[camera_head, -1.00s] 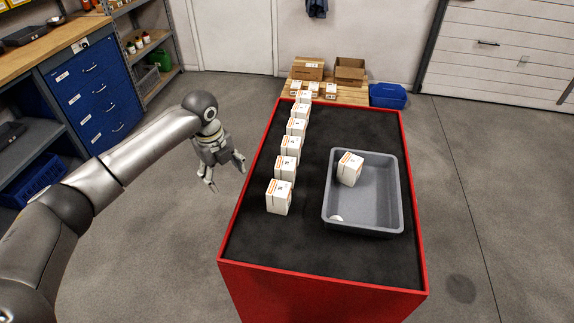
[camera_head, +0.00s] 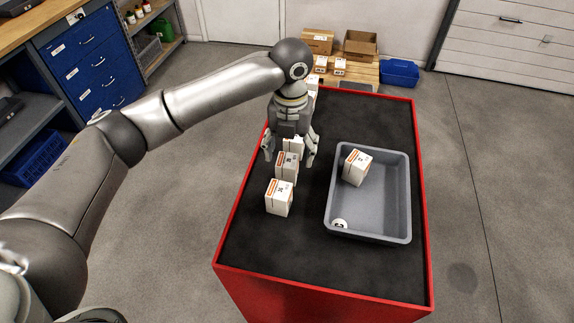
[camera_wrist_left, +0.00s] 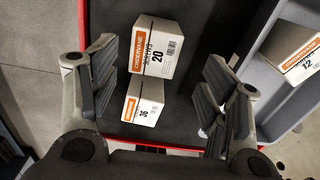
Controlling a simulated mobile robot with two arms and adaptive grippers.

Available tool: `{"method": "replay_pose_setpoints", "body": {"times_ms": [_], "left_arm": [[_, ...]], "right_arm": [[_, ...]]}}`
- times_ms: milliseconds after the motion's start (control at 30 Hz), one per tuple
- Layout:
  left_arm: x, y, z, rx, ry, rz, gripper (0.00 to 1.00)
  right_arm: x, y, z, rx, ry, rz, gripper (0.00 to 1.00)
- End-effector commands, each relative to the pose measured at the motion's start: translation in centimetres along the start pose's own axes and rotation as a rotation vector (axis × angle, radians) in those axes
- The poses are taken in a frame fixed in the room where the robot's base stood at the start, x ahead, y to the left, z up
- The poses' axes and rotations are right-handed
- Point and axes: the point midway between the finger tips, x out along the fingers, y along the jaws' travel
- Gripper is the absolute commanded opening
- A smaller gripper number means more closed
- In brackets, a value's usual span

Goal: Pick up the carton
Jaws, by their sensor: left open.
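White cartons with orange labels stand in a row along the left side of the red-rimmed table. The nearest carton (camera_head: 279,198) and the second carton (camera_head: 286,166) stand clear. A third carton (camera_head: 293,145) shows partly between the fingers of my left gripper (camera_head: 290,157); the arm hides most of those behind. The gripper is open, pointing down over the row. In the left wrist view a carton marked 20 (camera_wrist_left: 153,46) and a smaller-looking carton (camera_wrist_left: 143,102) appear between the spread fingers of the left gripper (camera_wrist_left: 157,85); neither is visibly gripped. My right gripper is out of view.
A grey tray (camera_head: 380,215) on the table's right holds one carton (camera_head: 356,168), marked 12 in the wrist view (camera_wrist_left: 295,50), and a small white round item (camera_head: 340,224). Boxes stand on a pallet (camera_head: 357,70) behind, with a blue crate (camera_head: 399,73). The table's near part is clear.

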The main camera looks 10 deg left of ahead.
Motion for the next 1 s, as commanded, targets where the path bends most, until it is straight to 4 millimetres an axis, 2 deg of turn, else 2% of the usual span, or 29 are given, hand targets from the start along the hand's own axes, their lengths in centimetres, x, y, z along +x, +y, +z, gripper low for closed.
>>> {"method": "replay_pose_setpoints", "body": {"times_ms": [67,167,300,433,733,1000], "left_arm": [[0.5,0.1,0.0,-0.001,0.001,0.0,0.7],[1.3,0.4,0.0,-0.004,0.002,0.002,0.7],[3.3,0.9,0.0,-0.003,0.003,0.002,0.7],[5.0,0.8,0.0,-0.003,0.0,0.0,0.7],[5.7,0.8,0.1,-0.002,-0.002,0.0,0.7],[5.7,0.8,0.1,-0.002,-0.002,0.0,0.35]], "right_arm": [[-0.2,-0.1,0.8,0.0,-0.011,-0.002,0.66],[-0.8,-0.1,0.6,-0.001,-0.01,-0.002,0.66],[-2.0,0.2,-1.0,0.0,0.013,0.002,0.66],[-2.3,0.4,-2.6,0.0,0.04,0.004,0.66],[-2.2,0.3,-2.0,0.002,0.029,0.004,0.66],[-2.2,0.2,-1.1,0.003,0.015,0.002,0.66]]}}
